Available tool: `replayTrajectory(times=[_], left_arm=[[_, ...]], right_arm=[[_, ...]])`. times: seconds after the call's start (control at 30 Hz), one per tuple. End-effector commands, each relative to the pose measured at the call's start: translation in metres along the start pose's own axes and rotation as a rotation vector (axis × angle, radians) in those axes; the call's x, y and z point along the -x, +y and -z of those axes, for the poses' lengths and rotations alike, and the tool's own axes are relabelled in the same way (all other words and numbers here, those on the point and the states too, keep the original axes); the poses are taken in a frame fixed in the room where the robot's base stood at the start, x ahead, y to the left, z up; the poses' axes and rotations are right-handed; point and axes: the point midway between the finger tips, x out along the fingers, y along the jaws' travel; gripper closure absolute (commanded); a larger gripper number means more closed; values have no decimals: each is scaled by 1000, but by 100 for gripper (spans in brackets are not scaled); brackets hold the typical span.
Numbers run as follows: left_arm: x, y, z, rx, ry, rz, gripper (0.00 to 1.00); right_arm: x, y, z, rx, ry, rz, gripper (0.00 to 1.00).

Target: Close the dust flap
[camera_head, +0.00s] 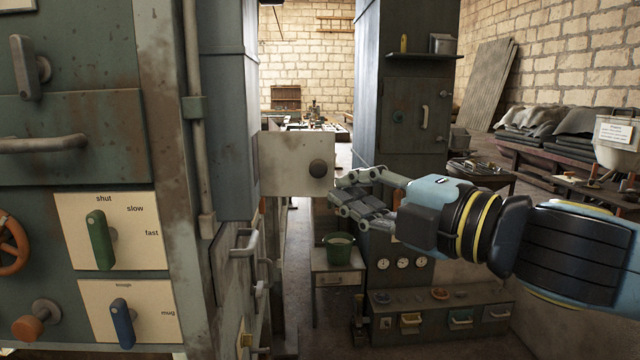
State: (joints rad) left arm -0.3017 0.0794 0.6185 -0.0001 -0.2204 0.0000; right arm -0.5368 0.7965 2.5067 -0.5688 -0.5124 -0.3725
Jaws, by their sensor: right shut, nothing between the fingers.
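My left gripper is not in view.
The green cabinet (100,110) fills the left, with a green lever (100,238), a blue lever (123,322) and side handles. A green bucket (339,247) sits on a small stand below the gripper. A tall cabinet (415,120) and a gauge panel (402,263) stand behind.

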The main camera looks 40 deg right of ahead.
Motion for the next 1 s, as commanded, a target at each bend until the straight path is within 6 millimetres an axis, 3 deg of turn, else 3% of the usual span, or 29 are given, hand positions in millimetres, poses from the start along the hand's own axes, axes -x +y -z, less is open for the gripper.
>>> replayTrajectory(times=[0.27, 0.47, 0.6, 1.0], left_arm=[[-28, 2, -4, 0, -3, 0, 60], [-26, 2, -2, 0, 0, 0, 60], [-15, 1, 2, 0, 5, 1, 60], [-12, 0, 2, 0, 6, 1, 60]], right_arm=[[-35, -1, 1, -6, 3, -8, 100], [-62, 2, 2, -10, 5, -5, 100], [-77, 3, -15, 2, 5, 2, 100], [-88, 0, -26, 0, 6, 1, 100]])
